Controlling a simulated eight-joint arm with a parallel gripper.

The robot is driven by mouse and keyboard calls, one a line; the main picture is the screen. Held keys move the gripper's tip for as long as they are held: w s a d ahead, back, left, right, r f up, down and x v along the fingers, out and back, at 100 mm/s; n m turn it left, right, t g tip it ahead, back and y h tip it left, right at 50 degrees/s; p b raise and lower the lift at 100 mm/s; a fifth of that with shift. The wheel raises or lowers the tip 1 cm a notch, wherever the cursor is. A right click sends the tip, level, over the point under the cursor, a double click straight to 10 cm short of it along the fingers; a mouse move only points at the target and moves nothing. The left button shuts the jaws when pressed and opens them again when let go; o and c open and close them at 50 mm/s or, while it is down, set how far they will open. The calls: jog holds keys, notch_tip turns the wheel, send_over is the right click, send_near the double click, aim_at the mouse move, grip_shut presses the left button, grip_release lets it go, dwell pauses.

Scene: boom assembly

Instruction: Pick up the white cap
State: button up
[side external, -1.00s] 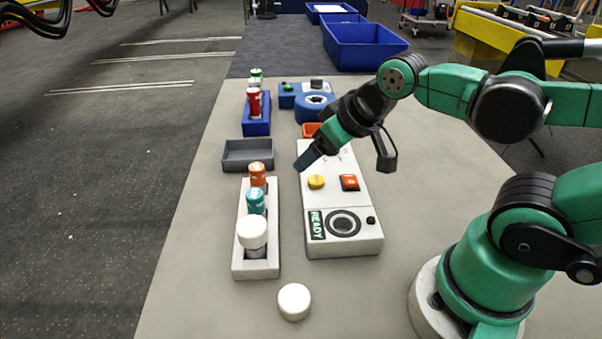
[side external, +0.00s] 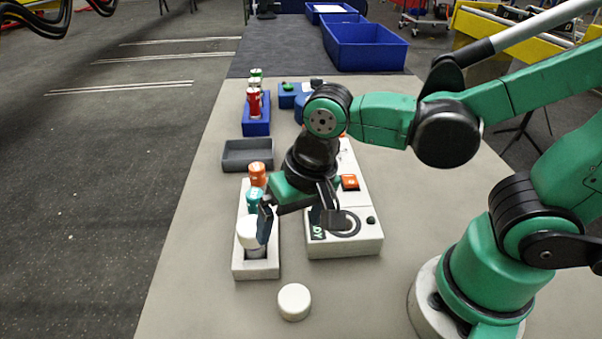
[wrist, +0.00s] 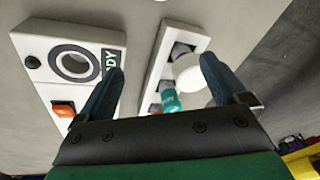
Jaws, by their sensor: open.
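A loose white round cap (side external: 294,302) lies on the grey table in front of the white rack (side external: 240,268). A white-topped container (side external: 249,232) stands in the rack's near slot, beside a teal one (side external: 254,200) and an orange one (side external: 257,173). My gripper (side external: 296,222) is open and empty, above the gap between the rack and the white panel. One finger partly covers the white-topped container in the side view. In the wrist view the white top (wrist: 188,72) shows between the fingers, close to the right one. I do not make out the loose cap there.
The white panel (side external: 368,243) with buttons and a ring lies right of the rack, partly under my gripper. A grey tray (side external: 246,153) and a blue rack (side external: 257,126) stand farther back.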

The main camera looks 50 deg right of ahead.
aim_at(294, 297)
jog(key=s+a+f, duration=0.1)
jog(key=s+a+f+m+g, duration=0.1)
jog(key=a, duration=0.1)
jog(key=s+a+f+m+g+h, duration=0.1)
jog(key=s, duration=0.1)
jog(key=shift+a, duration=0.15)
jog(key=shift+f, duration=2.7)
jog(key=c, duration=1.3)
jog(key=shift+r, duration=0.15)
